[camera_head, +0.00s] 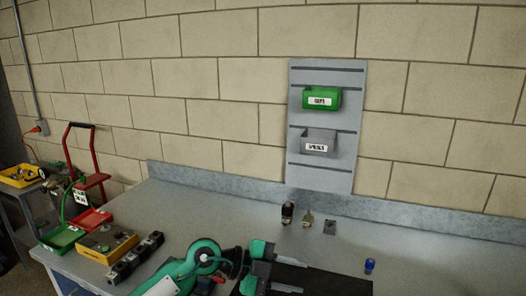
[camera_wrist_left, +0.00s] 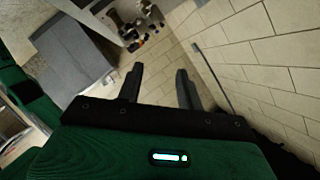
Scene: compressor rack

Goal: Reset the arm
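My left arm (camera_head: 190,270) reaches in from the bottom left over the grey counter (camera_head: 430,245). My left gripper (camera_head: 302,277) is above a black mat (camera_head: 345,284) near the counter's front. Its two dark fingers point right and stand apart with nothing between them. In the left wrist view the gripper (camera_wrist_left: 157,80) also shows its fingers apart and empty, with the block wall beyond. My right arm and gripper are not in view.
A wall panel (camera_head: 335,170) carries a green bin (camera_head: 321,99) and a grey bin (camera_head: 318,141). Small parts (camera_head: 308,219) stand below it. A yellow box (camera_head: 105,243) and trays (camera_head: 62,238) fill the left. The counter's right is clear.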

